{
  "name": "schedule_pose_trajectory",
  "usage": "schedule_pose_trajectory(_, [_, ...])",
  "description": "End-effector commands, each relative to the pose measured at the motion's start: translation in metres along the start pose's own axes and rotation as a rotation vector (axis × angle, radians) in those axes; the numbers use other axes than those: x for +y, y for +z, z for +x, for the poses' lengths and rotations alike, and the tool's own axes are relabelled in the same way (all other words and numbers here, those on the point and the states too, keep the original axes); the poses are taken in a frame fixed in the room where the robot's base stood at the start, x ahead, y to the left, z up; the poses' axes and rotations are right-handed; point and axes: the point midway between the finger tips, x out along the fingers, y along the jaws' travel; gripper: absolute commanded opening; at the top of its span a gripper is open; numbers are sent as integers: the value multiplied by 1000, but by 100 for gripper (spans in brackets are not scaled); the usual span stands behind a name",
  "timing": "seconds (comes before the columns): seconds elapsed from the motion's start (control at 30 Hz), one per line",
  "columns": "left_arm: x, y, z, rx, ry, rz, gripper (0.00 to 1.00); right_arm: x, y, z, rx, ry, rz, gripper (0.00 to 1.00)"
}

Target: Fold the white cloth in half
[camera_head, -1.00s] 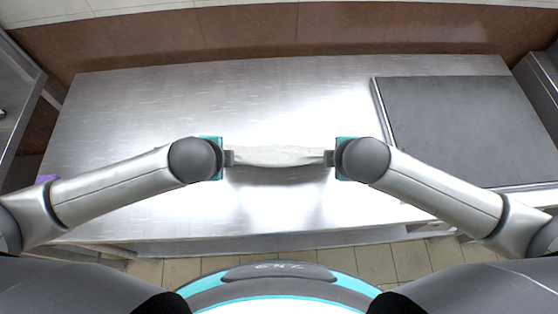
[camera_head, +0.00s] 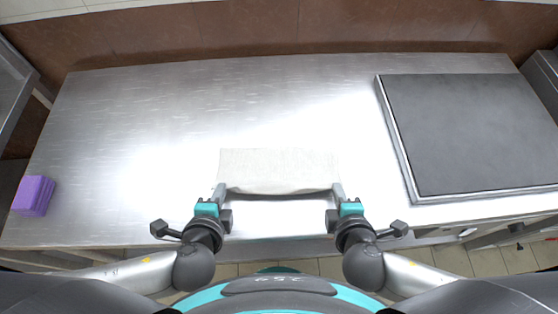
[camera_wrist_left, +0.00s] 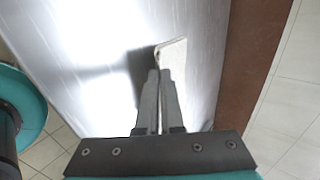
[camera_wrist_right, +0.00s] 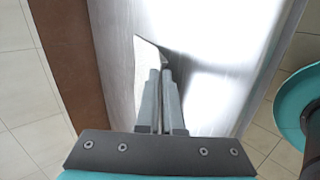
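The white cloth (camera_head: 279,170) is stretched between my two grippers near the table's front edge. In the head view its far part reaches away from me and its near edge is held at both corners, with a shadow under that edge. My left gripper (camera_head: 221,192) is shut on the cloth's near left corner. My right gripper (camera_head: 337,191) is shut on its near right corner. The left wrist view shows the cloth (camera_wrist_left: 172,60) between closed fingers. The right wrist view shows the cloth (camera_wrist_right: 147,58) at the fingertips. Whether the far part rests on the table is unclear.
The steel table (camera_head: 120,130) is clear behind and left of the cloth. A dark grey flat plate (camera_head: 470,130) with a metal rim lies on the right. A purple block (camera_head: 34,195) sits at the left front corner.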

Motion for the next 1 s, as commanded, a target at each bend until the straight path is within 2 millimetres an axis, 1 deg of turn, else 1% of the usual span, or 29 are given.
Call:
schedule_pose_trajectory(0.03, [5, 0, 0, -1, -12, 1, 0, -6, 0, 0, -2, 11, 1, 0])
schedule_pose_trajectory(0.2, [10, 0, -1, 1, -49, 1, 0, -10, 0, -1, 1, 48, 0, 0])
schedule_pose_trajectory(0.6, [12, -1, -2, 2, -63, 1, 0, -12, 0, -2, 2, 62, -1, 0])
schedule_pose_trajectory(0.63, [12, -1, -2, 2, -63, 1, 7, -12, 0, -2, 2, 62, -1, 7])
schedule_pose_trajectory(1.0, [11, 0, -2, 2, -63, 1, 49, -12, 0, -2, 2, 62, -1, 49])
